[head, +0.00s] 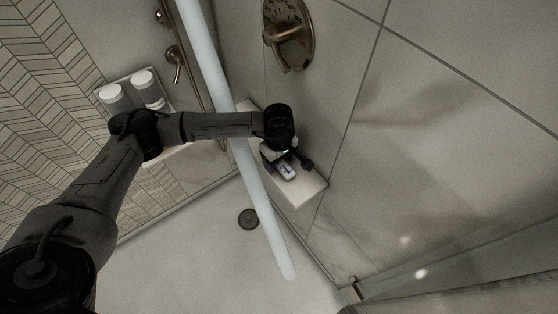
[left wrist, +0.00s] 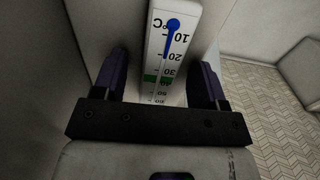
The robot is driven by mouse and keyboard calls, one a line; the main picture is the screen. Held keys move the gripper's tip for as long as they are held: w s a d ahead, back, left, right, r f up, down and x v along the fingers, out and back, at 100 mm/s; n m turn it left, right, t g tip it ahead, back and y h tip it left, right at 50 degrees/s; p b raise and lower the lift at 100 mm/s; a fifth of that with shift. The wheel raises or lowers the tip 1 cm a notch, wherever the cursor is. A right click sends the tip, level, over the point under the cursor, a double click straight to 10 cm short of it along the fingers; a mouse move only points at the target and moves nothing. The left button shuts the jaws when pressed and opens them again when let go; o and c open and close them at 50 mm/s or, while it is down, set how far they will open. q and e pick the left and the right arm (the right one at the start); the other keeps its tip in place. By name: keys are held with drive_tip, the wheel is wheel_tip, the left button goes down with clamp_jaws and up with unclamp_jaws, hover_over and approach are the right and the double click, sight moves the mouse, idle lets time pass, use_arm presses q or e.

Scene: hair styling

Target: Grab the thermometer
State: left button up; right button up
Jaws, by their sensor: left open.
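The thermometer (left wrist: 171,42) is a white strip with a °C scale, a blue bulb and column, and a green band. In the left wrist view it lies between the two purple-padded fingers of my left gripper (left wrist: 160,80), which is open with a gap on each side of it. The gripper body hides its lower end. In the head view my left gripper (head: 288,158) is over the shower ledge, and the thermometer (head: 287,172) shows there as a small pale piece beside the fingers. My right gripper is not in view.
The thermometer is on or just above a white ledge (head: 305,190) against the tiled wall. A long pale vertical bar (head: 262,200) crosses close to my left forearm. A brass shower valve (head: 289,32) is above.

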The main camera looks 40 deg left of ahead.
use_arm(q)
drive_tip(key=c, duration=1)
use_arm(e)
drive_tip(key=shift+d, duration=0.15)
use_arm(q)
drive_tip(key=shift+r, duration=0.1)
drive_tip(key=shift+c, duration=0.3)
